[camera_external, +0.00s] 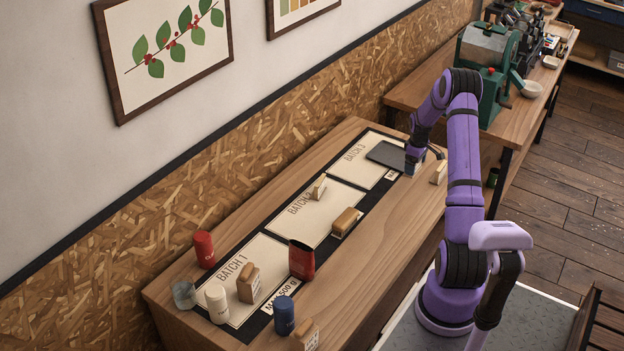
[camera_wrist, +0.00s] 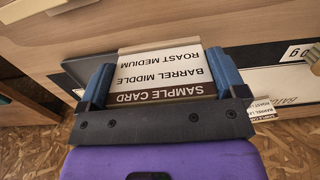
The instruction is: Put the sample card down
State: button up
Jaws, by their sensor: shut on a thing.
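My gripper (camera_wrist: 162,75) has its blue fingers shut on the sample card (camera_wrist: 160,68), whose upside-down print reads "SAMPLE CARD, BARREL MIDDLE, ROAST MEDIUM". In the external view my gripper (camera_external: 413,160) is low at the far end of the bench, beside the dark flat tray (camera_external: 388,154) on the BATCH 3 area (camera_external: 362,158). The held card is mostly hidden there. I cannot tell whether the card touches the surface. Another sample card (camera_wrist: 263,109) shows in the wrist view; a small card on a wooden holder (camera_external: 317,187) stands at BATCH 2 (camera_external: 325,224).
A wooden block (camera_external: 439,173) stands just right of my gripper. Another block (camera_external: 346,221) lies at BATCH 2's edge.

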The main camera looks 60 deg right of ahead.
jog(key=w+d, duration=0.3)
jog(key=w+d+f, duration=0.1)
jog(key=w+d, duration=0.6)
jog(key=shift+w+d+f, duration=0.2)
jog(key=shift+f, duration=1.75)
jog(key=shift+f, duration=0.6)
jog(key=o, duration=0.6)
